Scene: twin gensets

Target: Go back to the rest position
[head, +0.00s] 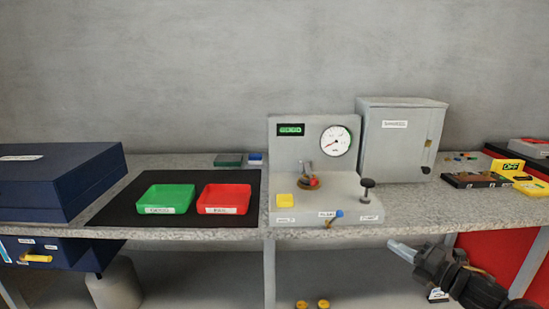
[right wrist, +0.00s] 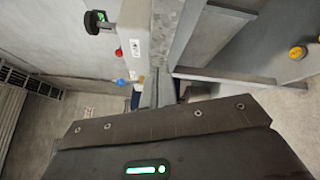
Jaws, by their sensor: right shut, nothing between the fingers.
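My right gripper (head: 400,249) is at the lower right of the head view, in front of the bench edge and below the worktop's surface. Its pale fingers are together with nothing between them, and they point left. It touches nothing that I can see. In the right wrist view its fingers (right wrist: 158,90) are seen close up, with the bench edge behind them. My left gripper is not in view.
A grey test stand (head: 330,212) with a round gauge (head: 335,141) stands on the bench (head: 400,228). A grey cabinet (head: 402,140) is behind my right gripper. A green tray (head: 166,198) and a red tray (head: 224,198) lie left. A red panel (head: 490,260) is right.

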